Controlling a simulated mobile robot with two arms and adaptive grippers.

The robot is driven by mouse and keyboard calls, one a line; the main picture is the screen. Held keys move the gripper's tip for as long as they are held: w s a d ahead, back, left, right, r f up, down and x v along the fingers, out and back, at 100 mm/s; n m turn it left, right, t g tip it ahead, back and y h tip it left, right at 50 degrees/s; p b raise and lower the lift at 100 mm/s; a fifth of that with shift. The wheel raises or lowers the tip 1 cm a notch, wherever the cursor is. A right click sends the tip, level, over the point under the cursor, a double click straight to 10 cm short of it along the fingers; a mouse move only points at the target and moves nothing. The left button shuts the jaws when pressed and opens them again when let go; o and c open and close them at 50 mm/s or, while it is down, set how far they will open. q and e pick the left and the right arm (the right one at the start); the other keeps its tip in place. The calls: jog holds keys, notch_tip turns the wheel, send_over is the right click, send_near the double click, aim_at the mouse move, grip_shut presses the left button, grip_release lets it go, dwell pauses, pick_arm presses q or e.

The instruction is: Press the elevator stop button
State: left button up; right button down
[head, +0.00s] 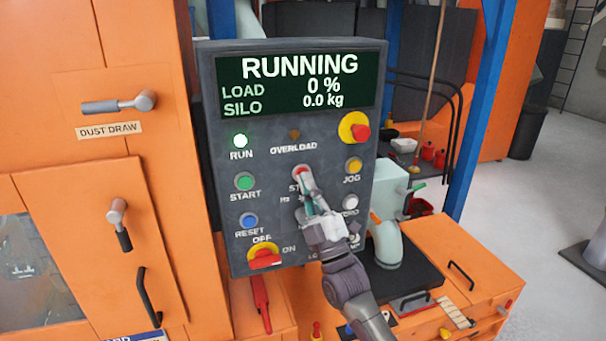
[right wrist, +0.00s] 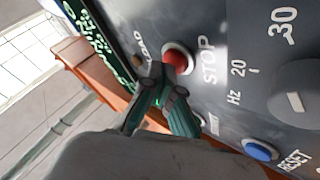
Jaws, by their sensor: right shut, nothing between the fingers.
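The grey control panel (head: 225,215) stands in front of me, its screen (head: 300,85) reading RUNNING, load 0 %, silo 0.0 kg. In the right wrist view the red stop button (right wrist: 178,58) shows beside the STOP label. My right gripper (right wrist: 164,78) is shut and empty, its fingertips overlapping the button's lower left edge. I cannot tell whether they touch it. My left gripper is not in view.
Near the stop button are the green start button (head: 244,181), blue reset button (head: 248,220), yellow jog button (head: 353,165) and a red-and-yellow emergency knob (head: 354,128). The run lamp (head: 240,140) glows. A red-and-yellow switch (head: 264,256) sits low on the panel.

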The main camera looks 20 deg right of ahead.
jog(key=shift+s, duration=0.55)
jog(key=s+p, duration=0.2)
jog(key=s, duration=0.3)
jog(key=shift+d, duration=0.1)
dwell(0.5)
